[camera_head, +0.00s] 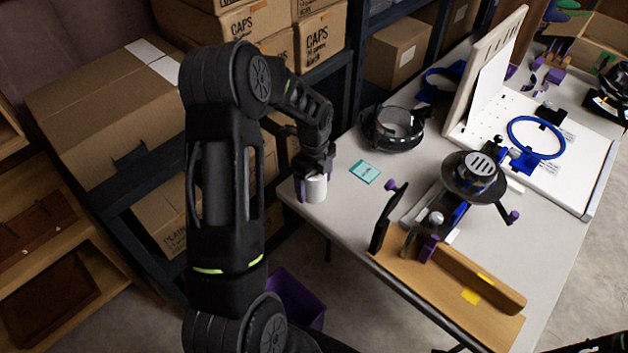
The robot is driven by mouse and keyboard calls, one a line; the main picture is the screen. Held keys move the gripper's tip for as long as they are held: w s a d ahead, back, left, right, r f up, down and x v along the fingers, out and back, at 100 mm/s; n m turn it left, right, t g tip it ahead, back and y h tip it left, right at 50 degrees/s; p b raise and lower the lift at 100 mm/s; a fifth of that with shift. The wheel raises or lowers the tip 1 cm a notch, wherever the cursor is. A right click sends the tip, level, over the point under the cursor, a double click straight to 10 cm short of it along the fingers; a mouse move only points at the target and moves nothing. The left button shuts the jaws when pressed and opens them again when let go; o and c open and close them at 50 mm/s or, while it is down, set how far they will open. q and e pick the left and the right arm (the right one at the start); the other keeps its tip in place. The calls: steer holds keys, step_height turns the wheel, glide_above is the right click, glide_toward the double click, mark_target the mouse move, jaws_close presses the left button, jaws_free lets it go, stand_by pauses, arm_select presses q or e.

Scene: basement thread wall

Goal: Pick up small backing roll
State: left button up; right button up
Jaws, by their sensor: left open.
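The small backing roll (316,189) is a short white cylinder at the left corner of the light grey table (345,215). My left gripper (311,181) points down right over it, with its fingers at the roll's sides. The left gripper is open; whether the fingers touch the roll cannot be told. The upper part of the roll is hidden by the gripper. My right gripper does not show; only a dark piece of what may be my right arm is at the lower right edge.
A teal pad (364,172) and a dark ring-shaped holder (391,128) lie near the roll. A black and blue machine (472,176) stands mid-table behind a wooden board (450,290). A white pegboard panel (575,165) is at the right. Cardboard boxes (110,105) fill shelves at the left.

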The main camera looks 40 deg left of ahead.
arm_select(q)
steer(key=shift+f, duration=0.6)
steer(key=shift+c, duration=0.3)
steer(key=c, duration=1.5)
